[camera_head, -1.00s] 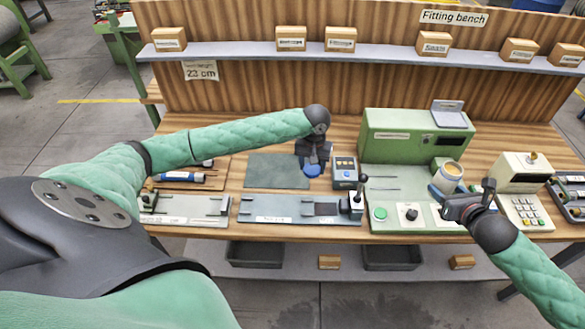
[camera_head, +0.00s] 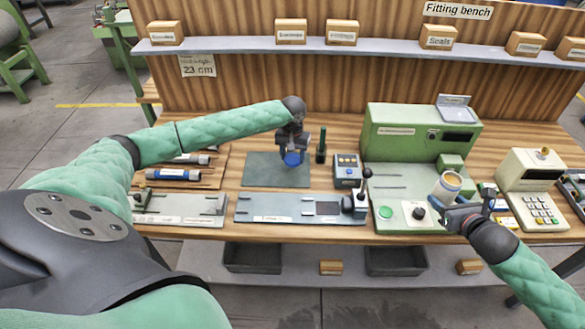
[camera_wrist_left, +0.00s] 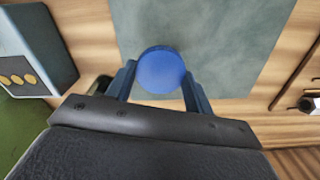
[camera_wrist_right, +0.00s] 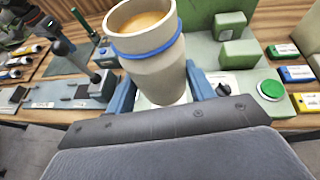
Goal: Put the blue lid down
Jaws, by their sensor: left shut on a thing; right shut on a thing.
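The blue lid (camera_head: 292,159) is between the fingers of my left gripper (camera_head: 291,155), over the right part of the grey-green mat (camera_head: 262,172). In the left wrist view the round lid (camera_wrist_left: 161,70) sits between both fingertips, with the mat (camera_wrist_left: 215,35) behind it. I cannot tell whether it touches the mat. My right gripper (camera_head: 468,206) is shut on a beige cup (camera_head: 447,186) in front of the green machine. In the right wrist view the cup (camera_wrist_right: 150,65) has a blue band and an open top showing tan contents.
The green machine (camera_head: 410,140) stands right of the mat. A small blue-grey box with yellow buttons (camera_head: 347,170) and a dark green upright object (camera_head: 321,146) stand between them. A grey fixture with a lever (camera_head: 300,208) lies in front. A keypad device (camera_head: 530,190) is at right.

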